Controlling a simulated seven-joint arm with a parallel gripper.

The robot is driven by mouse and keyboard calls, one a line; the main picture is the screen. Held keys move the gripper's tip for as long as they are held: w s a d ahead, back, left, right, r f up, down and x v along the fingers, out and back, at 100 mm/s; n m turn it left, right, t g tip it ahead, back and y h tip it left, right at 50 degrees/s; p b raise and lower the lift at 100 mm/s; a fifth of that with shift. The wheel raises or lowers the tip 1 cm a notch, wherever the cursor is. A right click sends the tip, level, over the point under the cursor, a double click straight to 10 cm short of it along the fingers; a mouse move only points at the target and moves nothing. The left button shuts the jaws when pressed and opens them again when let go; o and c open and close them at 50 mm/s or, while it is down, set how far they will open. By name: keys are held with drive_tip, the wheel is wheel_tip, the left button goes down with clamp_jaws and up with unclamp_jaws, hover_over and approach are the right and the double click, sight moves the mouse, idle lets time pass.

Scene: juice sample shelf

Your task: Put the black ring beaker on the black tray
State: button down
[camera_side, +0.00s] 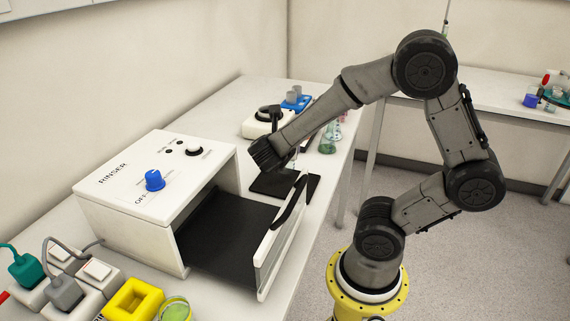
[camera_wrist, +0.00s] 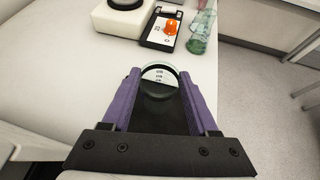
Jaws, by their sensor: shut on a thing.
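My gripper (camera_wrist: 160,76) has purple fingers, shut on the glass beaker (camera_wrist: 157,73). In the wrist view the beaker's round rim, white markings and dark lower part show between the fingers. In the side view my gripper (camera_side: 268,153) is above the black tray (camera_side: 262,184), which lies flat on the bench just behind the rinser. A dark surface, seemingly the tray, also shows between the fingers in the wrist view. I cannot tell whether the beaker touches the tray; my gripper hides most of it in the side view.
The white rinser (camera_side: 150,180) has its drawer (camera_side: 268,262) pulled open, with a black handle standing near the tray. A white device with a black top (camera_side: 262,122), a blue rack (camera_side: 296,101) and a greenish flask (camera_side: 327,141) stand behind. Plugs and a yellow holder (camera_side: 133,299) are in front.

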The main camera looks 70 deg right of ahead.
sight(285, 172)
drive_tip(key=shift+f, duration=2.15)
drive_tip(key=shift+f, duration=0.15)
drive_tip(key=shift+c, duration=0.8)
unclamp_jaws()
drive_tip(key=shift+a+r, duration=0.15)
drive_tip(key=shift+r, duration=0.1)
drive_tip(key=a+r, duration=0.4)
drive_tip(key=r, duration=0.5)
drive_tip(key=shift+s, duration=0.45)
